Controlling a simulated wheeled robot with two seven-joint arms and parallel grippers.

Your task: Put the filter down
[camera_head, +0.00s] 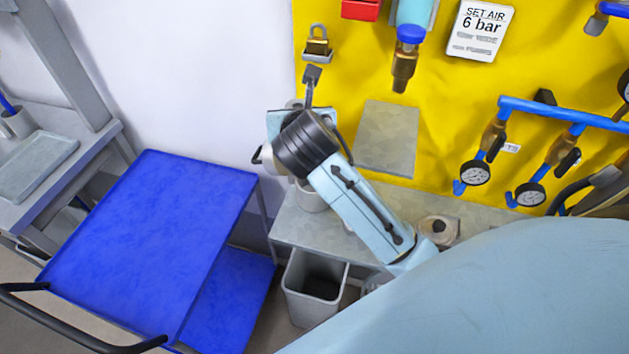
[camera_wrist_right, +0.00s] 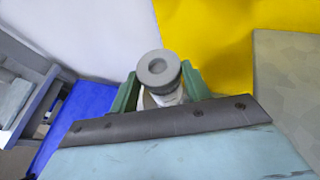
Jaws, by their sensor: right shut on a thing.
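In the right wrist view, my right gripper (camera_wrist_right: 160,88) has green fingers shut on the filter (camera_wrist_right: 157,69). The filter shows a round dark grey top with a hollow centre and a whitish part below it. Its lower part is hidden behind the gripper's body. In the head view my right arm reaches up and left, and its dark wrist is above the left end of a grey bench (camera_head: 335,238). The fingers and the filter cannot be made out clearly there. My left gripper is not in view.
A blue cart (camera_head: 150,235) with a clear top stands left. A pale container (camera_head: 312,197) sits on the bench under my wrist, and a ring-shaped part (camera_head: 438,230) lies farther right. A grey bin (camera_head: 315,287) stands below. The yellow panel (camera_head: 440,110) carries gauges and pipes.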

